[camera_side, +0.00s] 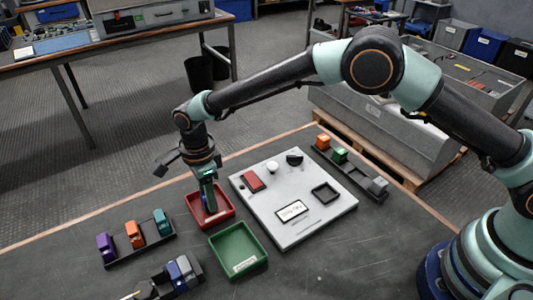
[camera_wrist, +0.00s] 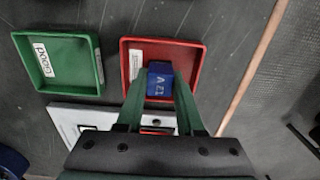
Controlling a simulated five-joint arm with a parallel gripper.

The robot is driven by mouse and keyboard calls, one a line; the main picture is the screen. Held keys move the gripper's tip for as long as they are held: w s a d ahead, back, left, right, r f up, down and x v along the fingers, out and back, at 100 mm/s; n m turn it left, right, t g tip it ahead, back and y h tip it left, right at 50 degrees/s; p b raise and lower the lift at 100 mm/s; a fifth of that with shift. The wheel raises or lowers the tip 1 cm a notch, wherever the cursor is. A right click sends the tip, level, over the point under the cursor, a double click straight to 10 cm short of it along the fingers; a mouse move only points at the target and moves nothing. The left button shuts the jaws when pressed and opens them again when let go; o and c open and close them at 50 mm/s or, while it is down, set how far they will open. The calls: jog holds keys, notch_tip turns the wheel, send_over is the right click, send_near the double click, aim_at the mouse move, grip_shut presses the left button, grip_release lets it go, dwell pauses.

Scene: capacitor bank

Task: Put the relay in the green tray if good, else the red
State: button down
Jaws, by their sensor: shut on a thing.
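My gripper (camera_side: 209,205) points straight down into the red tray (camera_side: 228,213). In the wrist view, my gripper (camera_wrist: 160,88) is shut on the relay (camera_wrist: 160,84), a blue block marked "12 V". The relay is inside the outline of the red tray (camera_wrist: 195,50); I cannot tell if it touches the floor. In the side view it is mostly hidden by the fingers. The green tray (camera_side: 238,249) stands empty beside the red one, and its label reads "Good" in the wrist view (camera_wrist: 70,63).
A pale test board (camera_side: 300,228) lies right of the trays, with a red block (camera_side: 252,181), a square black socket (camera_side: 325,193) and a small display (camera_side: 292,210). Racks of coloured parts stand at left (camera_side: 140,245), front (camera_side: 175,275) and far right (camera_side: 350,165).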

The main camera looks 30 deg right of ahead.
jog(key=shift+f, duration=0.15)
jog(key=c, duration=0.5)
grip_release()
jog(key=shift+c, duration=0.2)
